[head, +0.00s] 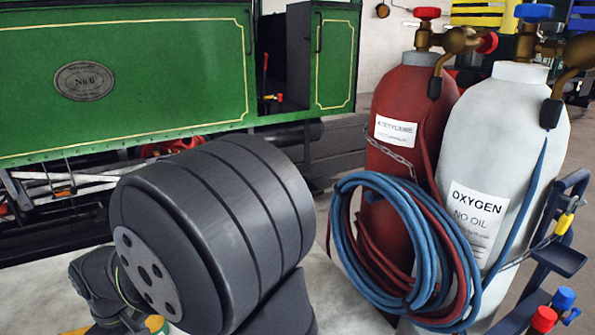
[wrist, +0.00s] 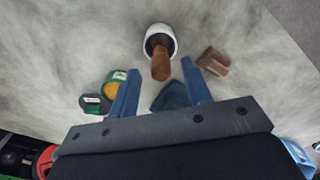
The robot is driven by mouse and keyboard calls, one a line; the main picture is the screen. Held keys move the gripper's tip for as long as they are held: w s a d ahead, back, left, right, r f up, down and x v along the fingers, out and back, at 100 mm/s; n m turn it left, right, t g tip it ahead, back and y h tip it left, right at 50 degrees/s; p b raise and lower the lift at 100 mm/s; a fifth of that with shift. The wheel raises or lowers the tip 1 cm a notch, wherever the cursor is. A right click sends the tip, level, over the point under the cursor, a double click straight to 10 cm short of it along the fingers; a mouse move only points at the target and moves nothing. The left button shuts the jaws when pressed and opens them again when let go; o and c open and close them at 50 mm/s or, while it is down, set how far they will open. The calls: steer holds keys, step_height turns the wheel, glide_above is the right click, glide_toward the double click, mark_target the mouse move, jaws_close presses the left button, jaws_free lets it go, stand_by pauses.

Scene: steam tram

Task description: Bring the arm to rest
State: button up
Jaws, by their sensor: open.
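My gripper (wrist: 160,66) shows in the wrist view as two blue fingers spread wide apart. It is open, with nothing clasped between the fingers. Ahead of the fingertips is a white, round-headed thing (wrist: 160,35) with a brown handle, on a pale grey surface (wrist: 70,50). The handle's end appears between the fingertips; I cannot tell how far below it is. A dark blue thing (wrist: 172,96) shows between the fingers, partly hidden by the gripper body. In the head view a big dark joint of my arm fills the lower middle, and the gripper cannot be made out.
Green tins (wrist: 95,103) are left of the fingers, a brown block (wrist: 213,61) right. In the head view, a green tram (head: 190,70) stands behind. Red (head: 395,100) and white (head: 510,120) gas cylinders with coiled hoses (head: 405,235) stand right.

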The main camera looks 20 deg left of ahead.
step_height(320, 180, up, 7)
steer(key=shift+r, duration=0.1)
steer(key=shift+d+f, duration=0.1)
steer(key=shift+f, duration=0.2)
step_height(320, 180, down, 11)
steer(key=shift+r, duration=0.1)
step_height(320, 180, up, 4)
steer(key=shift+f, duration=0.2)
steer(key=w+d+r, duration=0.7)
steer(key=d, duration=0.1)
steer(key=w+a+r+m+t+y, duration=0.15)
steer(key=w+r+m, duration=0.3)
steer(key=w, duration=0.65)
steer(key=w+r+m+y, duration=0.25)
steer(key=w+m, duration=0.25)
steer(key=w, duration=0.5)
steer(key=s+a+f, duration=0.1)
steer(key=s+a, duration=0.9)
steer(key=a, duration=0.2)
steer(key=shift+a+f, duration=0.25)
steer(key=shift+f, duration=0.05)
